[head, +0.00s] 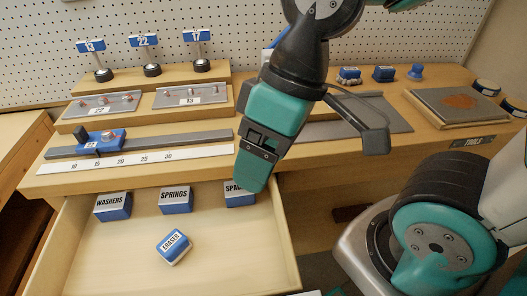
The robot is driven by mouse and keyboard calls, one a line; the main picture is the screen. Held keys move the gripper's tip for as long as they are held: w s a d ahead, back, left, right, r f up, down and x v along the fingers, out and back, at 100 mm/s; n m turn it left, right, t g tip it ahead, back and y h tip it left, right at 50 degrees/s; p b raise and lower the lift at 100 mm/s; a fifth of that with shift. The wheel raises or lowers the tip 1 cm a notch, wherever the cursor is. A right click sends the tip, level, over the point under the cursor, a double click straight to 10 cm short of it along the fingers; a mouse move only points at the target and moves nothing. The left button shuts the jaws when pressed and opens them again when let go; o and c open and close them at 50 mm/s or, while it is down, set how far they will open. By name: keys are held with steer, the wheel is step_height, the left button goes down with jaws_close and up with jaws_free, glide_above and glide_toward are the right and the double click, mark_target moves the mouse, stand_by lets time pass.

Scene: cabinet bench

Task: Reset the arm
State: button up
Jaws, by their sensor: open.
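My arm comes in from the top of the head view. My gripper (255,165) hangs above the bench's front edge, near the right side of the open drawer (235,255). It is open and nothing shows in it. Its teal and dark housing covers part of the bench and of the right-hand label block in the drawer. A dark grey bracket stands out to the right of it.
The drawer holds blocks labelled WASHERS (113,206) and SPRINGS (175,200), a partly hidden block (240,194), and an eraser (173,247). A slide gauge (140,143) and stepped stands (150,77) are left; a board (455,104) is right.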

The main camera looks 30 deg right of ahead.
step_height(320, 180, up, 9)
steer(key=p, duration=0.9)
steer(key=shift+r, duration=0.1)
stand_by(0.3)
